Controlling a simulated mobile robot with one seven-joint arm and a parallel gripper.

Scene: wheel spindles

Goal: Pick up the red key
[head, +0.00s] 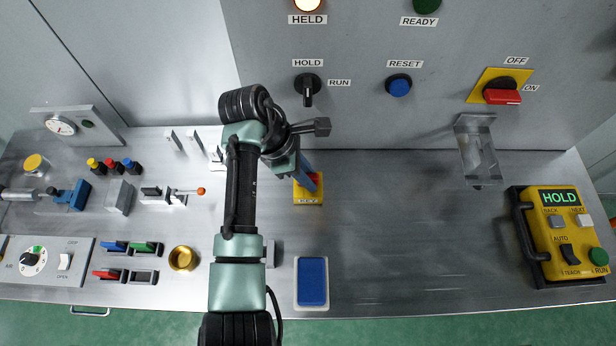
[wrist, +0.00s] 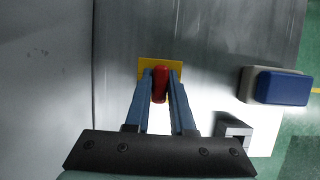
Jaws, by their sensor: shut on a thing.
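My gripper (wrist: 161,75) points down over a small yellow block (head: 308,198) right of my arm in the head view. Its blue-grey fingers are shut on a red upright piece (wrist: 160,86) at that block; it also shows in the head view (head: 313,179), partly hidden by the fingers. The yellow block shows behind it in the wrist view (wrist: 147,64). I cannot tell whether the red piece touches the block, or whether it is the red key.
Blue (head: 115,246) and green (head: 147,247) pieces lie near the left red one. A brass cup (head: 183,258) and a blue-topped pad (head: 312,281) stand near the front. A clear chute (head: 479,150) and a yellow pendant (head: 564,238) are right. The bench's middle right is bare.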

